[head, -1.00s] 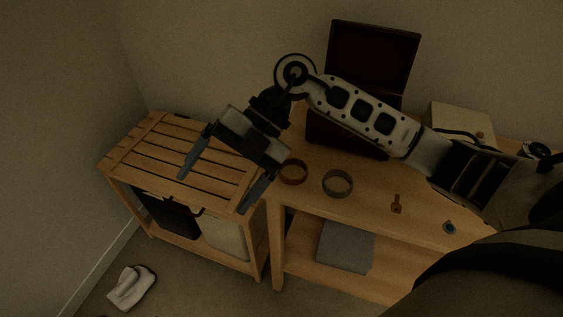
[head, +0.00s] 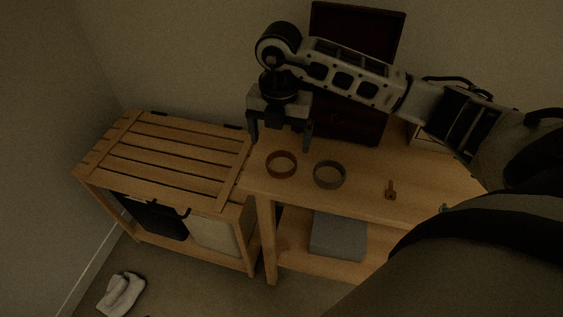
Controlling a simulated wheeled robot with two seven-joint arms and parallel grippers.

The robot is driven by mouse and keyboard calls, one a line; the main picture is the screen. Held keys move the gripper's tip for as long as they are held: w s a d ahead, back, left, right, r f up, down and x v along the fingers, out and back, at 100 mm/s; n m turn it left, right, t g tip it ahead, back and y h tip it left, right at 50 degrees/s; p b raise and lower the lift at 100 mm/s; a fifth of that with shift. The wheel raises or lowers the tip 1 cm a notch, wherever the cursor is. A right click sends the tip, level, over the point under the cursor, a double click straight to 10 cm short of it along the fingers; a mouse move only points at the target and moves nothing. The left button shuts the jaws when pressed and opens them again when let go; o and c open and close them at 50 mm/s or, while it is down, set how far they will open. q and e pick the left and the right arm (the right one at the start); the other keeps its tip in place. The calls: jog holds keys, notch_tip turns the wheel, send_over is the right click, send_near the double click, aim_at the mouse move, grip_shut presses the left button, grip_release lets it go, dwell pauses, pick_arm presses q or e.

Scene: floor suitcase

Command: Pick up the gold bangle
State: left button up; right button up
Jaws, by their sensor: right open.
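Two bangles lie flat on the wooden table. The left one (head: 269,171), orange-brown in the dim light, looks like the gold bangle. The other bangle (head: 317,181) is duller and greyish and lies just to its right, apart from it. My right gripper (head: 280,138) is open and empty, fingers pointing down. In the picture it is just above and behind the gold bangle, apart from it. Its exact height over the table is hard to tell. My left gripper is out of view.
A dark red open box (head: 357,123) stands behind the bangles, partly hidden by my right arm. A slatted wooden hamper (head: 165,162) stands left of the table (head: 352,202). A grey box (head: 338,236) is on the lower shelf.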

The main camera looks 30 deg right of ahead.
aim_at(282, 165)
jog(key=f, duration=0.5)
jog(key=shift+s+f+p, duration=0.3)
jog(key=shift+p, duration=0.1)
jog(key=c, duration=1.1)
